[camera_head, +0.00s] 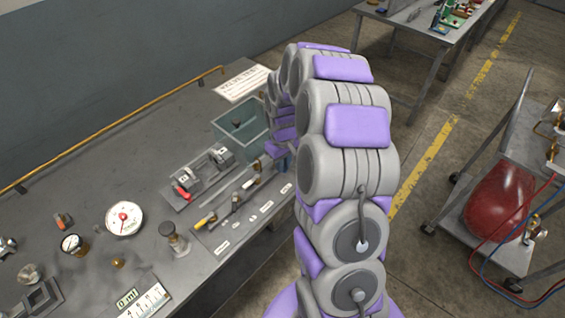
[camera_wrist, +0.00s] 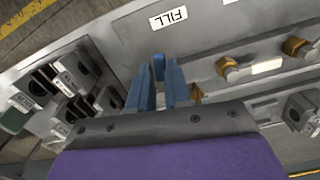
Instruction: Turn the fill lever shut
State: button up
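A white FILL label (camera_wrist: 168,17) lies upside down on the grey panel in the wrist view. My gripper (camera_wrist: 165,62) points at the panel just below this label, its blue fingers near each other with a narrow gap. A brass fitting (camera_wrist: 196,95) shows just right of the fingers. The fill lever's handle is not clearly visible, and the fingers may hide it; I cannot tell whether they touch it. In the head view, the valve panel (camera_head: 217,240) lies along the bench edge, and my arm covers most of the gripper.
Two more brass valves stand to the right in the wrist view (camera_wrist: 295,47). A switch block (camera_head: 203,172) and a greenish bin (camera_head: 238,128) lie beyond the panel. A round gauge (camera_head: 124,217) lies left. A cart with a red tank (camera_head: 497,203) stands right across clear floor.

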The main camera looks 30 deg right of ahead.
jog(key=shift+d, duration=0.3)
grip_shut()
jog(key=shift+a+m, duration=0.15)
jog(key=shift+m, duration=0.15)
jog(key=shift+s+a+m+p, duration=0.1)
jog(key=shift+a+m+p, duration=0.2)
jog(key=shift+m+p, duration=0.65)
jog(key=shift+a+m+p, duration=0.5)
jog(key=shift+m+p, duration=0.4)
jog(key=shift+m, duration=0.35)
jog(key=m+p, duration=0.1)
jog(key=a+m+p, duration=0.1)
jog(key=m, duration=0.1)
jog(key=w+m+p, duration=0.1)
jog(key=m, duration=0.1)
jog(key=shift+a, duration=0.3)
jog(key=m+p, duration=0.1)
jog(key=m, duration=0.2)
jog(key=w+m+p, duration=0.1)
jog(key=shift+a+p, duration=0.3)
jog(key=shift+a, duration=0.1)
jog(key=shift+w+a+m+p, duration=0.1)
jog(key=shift+w+m+p, duration=0.25)
jog(key=shift+m, duration=0.55)
jog(key=shift+f, duration=0.1)
